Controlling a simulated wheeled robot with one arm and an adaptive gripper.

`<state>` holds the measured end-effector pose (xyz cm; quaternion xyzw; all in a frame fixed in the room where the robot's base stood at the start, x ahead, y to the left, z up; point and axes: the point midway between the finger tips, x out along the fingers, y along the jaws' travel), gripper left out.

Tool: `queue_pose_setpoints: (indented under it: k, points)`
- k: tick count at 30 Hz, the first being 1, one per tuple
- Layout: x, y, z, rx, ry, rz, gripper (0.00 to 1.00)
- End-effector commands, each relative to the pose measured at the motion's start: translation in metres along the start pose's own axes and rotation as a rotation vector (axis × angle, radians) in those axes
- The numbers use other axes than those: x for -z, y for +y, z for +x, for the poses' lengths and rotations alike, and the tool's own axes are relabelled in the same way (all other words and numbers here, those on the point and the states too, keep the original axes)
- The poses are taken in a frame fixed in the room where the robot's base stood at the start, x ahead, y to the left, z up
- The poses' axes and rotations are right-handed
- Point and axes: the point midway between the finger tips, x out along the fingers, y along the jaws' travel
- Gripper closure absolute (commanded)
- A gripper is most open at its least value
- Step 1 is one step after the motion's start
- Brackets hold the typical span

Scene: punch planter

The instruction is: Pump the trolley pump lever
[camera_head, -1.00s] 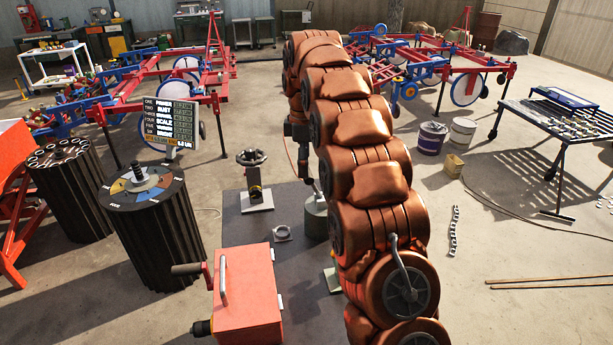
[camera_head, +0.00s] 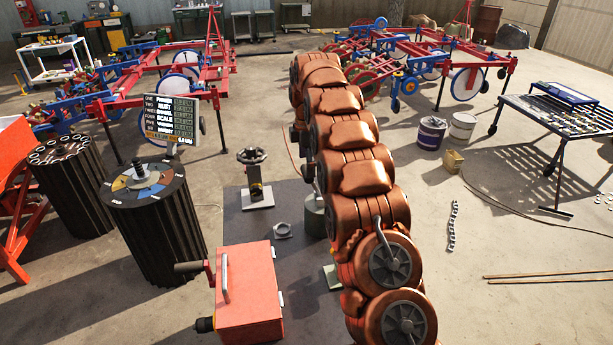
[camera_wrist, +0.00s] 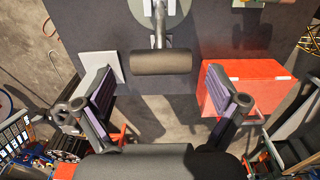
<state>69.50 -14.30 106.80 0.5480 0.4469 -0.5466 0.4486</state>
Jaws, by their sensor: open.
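In the wrist view the lever's dark cylindrical grip (camera_wrist: 165,62) lies crosswise on a metal stem above a pale round base (camera_wrist: 180,8). My gripper (camera_wrist: 160,72) is open, with one finger pad on each side of the grip and visible gaps at both ends. Whether the grip is level with the fingertips or beyond them I cannot tell. In the head view a grey-green cylinder (camera_head: 313,217), perhaps the pump body, stands on the dark mat (camera_head: 240,232), partly hidden by my arm.
A red box (camera_head: 249,290) with a side crank stands at the mat's front; it also shows in the wrist view (camera_wrist: 245,82). A handwheel stand (camera_head: 256,180) and a small nut-like part (camera_head: 282,231) are nearby. Dark ribbed drums (camera_head: 150,215) stand left.

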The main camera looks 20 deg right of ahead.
Motion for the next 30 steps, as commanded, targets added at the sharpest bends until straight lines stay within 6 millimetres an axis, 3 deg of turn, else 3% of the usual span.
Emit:
queue_pose_setpoints:
  k: [12,26,30]
  points:
    - [0.000,-0.001,0.040,0.006,0.000,0.001,0.04]
    - [0.000,-0.001,0.050,0.003,0.000,0.001,0.04]
    - [0.000,-0.001,0.050,0.003,0.000,0.001,0.17]
